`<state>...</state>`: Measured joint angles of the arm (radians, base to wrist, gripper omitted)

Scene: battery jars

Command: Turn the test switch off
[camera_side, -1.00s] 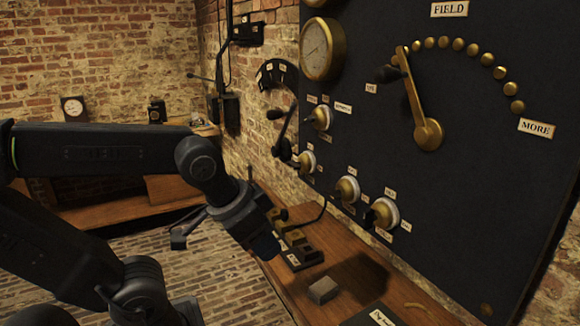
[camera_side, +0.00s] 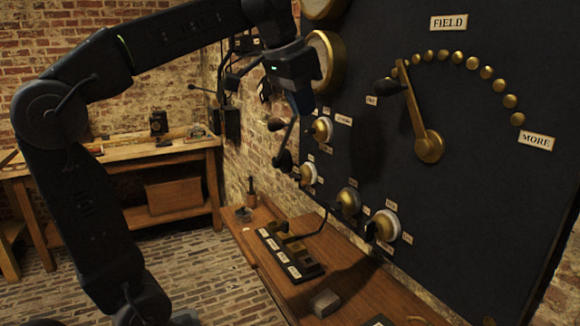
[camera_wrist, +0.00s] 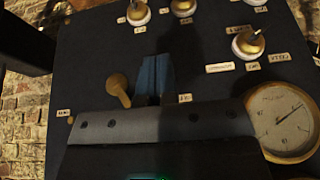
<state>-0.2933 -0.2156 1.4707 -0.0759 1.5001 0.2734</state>
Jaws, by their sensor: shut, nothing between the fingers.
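A black panel (camera_side: 470,200) carries several small brass-tipped switches on white bases. One is at the upper left (camera_side: 322,129), one below it (camera_side: 308,174), and two are lower right (camera_side: 348,201) and (camera_side: 387,226). Their labels are too small to read, so I cannot tell which is the test switch. In the wrist view the blue fingers (camera_wrist: 153,76) are together beside a brass lever (camera_wrist: 118,90). One switch (camera_wrist: 248,43) shows at the upper right there.
A brass gauge (camera_side: 326,62) is right beside my gripper; a gauge also shows in the wrist view (camera_wrist: 284,120). A large brass lever (camera_side: 428,145) crosses the panel. A bench (camera_side: 350,280) with a labelled block (camera_side: 288,255) stands below. A wooden table (camera_side: 170,155) is at the back left.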

